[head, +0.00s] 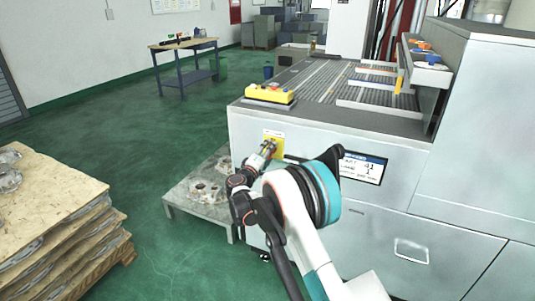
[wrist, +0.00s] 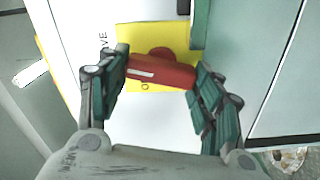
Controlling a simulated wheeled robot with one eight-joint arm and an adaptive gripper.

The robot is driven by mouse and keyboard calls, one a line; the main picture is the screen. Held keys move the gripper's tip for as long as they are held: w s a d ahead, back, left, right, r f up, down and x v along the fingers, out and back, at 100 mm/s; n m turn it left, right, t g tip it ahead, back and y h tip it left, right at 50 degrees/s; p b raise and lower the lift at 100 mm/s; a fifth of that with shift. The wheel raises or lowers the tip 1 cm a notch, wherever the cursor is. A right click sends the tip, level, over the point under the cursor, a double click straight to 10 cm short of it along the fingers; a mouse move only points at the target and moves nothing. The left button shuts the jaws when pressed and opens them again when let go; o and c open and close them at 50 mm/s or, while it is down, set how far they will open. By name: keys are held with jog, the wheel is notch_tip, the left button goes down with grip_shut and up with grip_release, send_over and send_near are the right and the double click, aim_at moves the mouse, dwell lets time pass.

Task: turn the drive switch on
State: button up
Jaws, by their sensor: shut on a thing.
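The drive switch shows in the wrist view as a red handle (wrist: 160,73) with a pale line along it, on a yellow plate (wrist: 135,38). The plate also shows in the head view (head: 279,135) on the front of the grey machine. My gripper (wrist: 162,82) has one finger at each end of the red handle and is shut on it. The handle lies across the wrist picture, slightly tilted down to the right. Lettering on and beside the plate is partly hidden by the handle and the left finger. In the head view my gripper (head: 266,151) hides most of the switch.
A display screen (head: 362,167) is on the machine front, right of my arm. A yellow button box (head: 269,94) stands on the machine top. A low pallet (head: 190,200) with castings is left of the machine. Stacked boards (head: 50,215) stand at left, with green floor between.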

jog(key=shift+n, duration=0.6)
jog(key=shift+n, duration=0.3)
jog(key=o, duration=1.1)
jog(key=shift+a, duration=0.1)
jog(key=shift+c, duration=0.2)
jog(key=v, duration=1.2)
